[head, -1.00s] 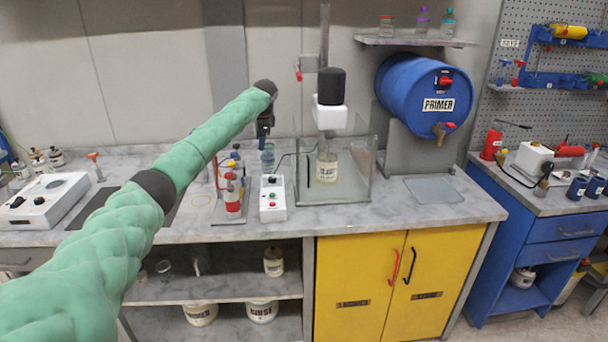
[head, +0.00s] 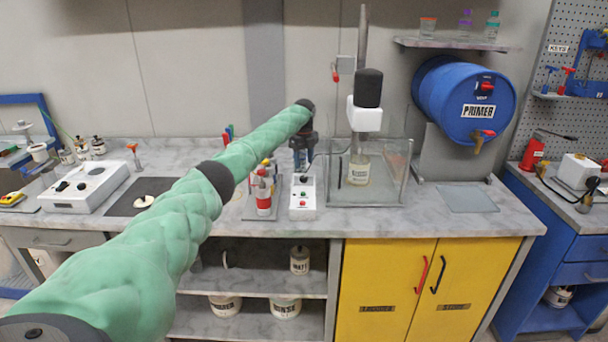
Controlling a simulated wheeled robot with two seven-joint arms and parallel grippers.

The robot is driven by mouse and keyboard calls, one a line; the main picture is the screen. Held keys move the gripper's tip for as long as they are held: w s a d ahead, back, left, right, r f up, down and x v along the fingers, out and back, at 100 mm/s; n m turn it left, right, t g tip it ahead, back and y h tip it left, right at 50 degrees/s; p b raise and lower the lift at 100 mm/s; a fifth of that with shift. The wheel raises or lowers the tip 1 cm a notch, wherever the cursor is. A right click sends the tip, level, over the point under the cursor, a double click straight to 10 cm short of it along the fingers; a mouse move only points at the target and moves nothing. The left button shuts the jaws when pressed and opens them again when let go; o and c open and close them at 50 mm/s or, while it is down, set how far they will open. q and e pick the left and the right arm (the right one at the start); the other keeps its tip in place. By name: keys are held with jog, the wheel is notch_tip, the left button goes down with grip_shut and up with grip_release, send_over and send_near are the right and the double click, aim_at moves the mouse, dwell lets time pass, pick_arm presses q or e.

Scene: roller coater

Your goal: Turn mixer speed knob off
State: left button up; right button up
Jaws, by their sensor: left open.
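The mixer stands on the grey bench, with a black motor top and white body (head: 365,115) above a glass jar (head: 357,169) inside a clear enclosure. To its left is a small white control box (head: 302,203) with a black knob (head: 303,180) near its top, and green and red buttons lower down. My left gripper (head: 301,163) points down at the back end of this box, close to the knob. Its jaws are open and empty. I cannot tell whether they touch the knob. My right gripper is out of view.
A red-and-white bottle (head: 264,192) stands in a rack just left of the control box. A blue primer drum (head: 463,98) is to the right. Another white device (head: 84,187) with black knobs sits at left. Yellow cabinet doors (head: 384,290) are below the bench.

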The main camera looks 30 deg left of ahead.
aim_at(303, 177)
pick_arm(q)
jog(key=shift+f+p, duration=1.15)
jog(key=shift+f, duration=2.25)
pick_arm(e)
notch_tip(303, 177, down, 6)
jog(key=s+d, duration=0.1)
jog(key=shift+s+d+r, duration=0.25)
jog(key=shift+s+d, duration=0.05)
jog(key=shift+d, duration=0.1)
pick_arm(q)
jog(key=c, duration=1)
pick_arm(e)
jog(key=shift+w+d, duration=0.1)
